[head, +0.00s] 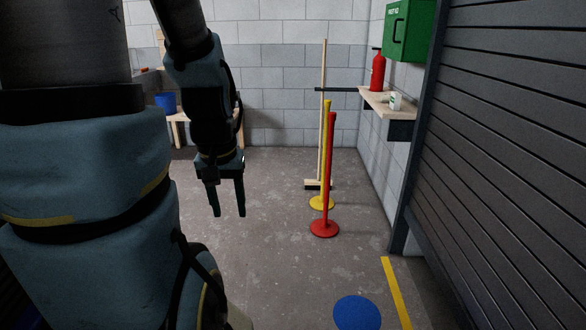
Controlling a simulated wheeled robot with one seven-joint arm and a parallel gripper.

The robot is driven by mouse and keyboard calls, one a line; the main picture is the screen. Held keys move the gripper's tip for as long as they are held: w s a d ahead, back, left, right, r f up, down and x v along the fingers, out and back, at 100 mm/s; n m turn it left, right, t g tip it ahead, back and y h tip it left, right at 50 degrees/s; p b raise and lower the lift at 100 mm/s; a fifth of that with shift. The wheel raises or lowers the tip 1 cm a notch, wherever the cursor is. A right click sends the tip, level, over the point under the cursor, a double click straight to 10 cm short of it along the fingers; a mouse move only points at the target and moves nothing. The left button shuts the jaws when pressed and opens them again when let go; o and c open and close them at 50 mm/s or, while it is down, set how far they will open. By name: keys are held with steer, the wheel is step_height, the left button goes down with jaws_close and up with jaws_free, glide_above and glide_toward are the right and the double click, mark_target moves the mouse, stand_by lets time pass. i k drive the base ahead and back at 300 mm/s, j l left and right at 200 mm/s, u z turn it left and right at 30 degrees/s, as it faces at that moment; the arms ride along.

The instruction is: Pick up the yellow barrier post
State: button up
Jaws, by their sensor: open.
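The yellow barrier post (327,108) stands upright on a round yellow base (318,203) on the concrete floor, right of the middle in the head view. A red barrier post (331,160) on a round red base stands just in front of it and hides much of its shaft. The yellow top and part of the base show. My gripper (228,214) hangs to the left of both posts with its fingers pointing down. It is open and empty, clear of the posts.
A broom (322,120) stands behind the posts. A shelf (373,98) on the right wall holds a red extinguisher (378,72), below a green first-aid box (409,30). A roller shutter (510,150) lines the right. A blue bucket (165,101) is back left. Floor near my gripper is clear.

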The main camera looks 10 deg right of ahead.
mark_target(316, 203)
steer(key=i+l+u, duration=0.75)
steer(key=i+l, duration=0.35)
steer(key=i+l+u, duration=0.1)
steer(key=i+l, duration=0.6)
steer(key=l, duration=0.2)
steer(key=i+l+u, duration=0.1)
steer(key=i+l, duration=0.55)
steer(key=l, duration=0.25)
steer(key=i+l, duration=0.35)
steer(key=l, duration=0.15)
steer(key=j+u, duration=0.05)
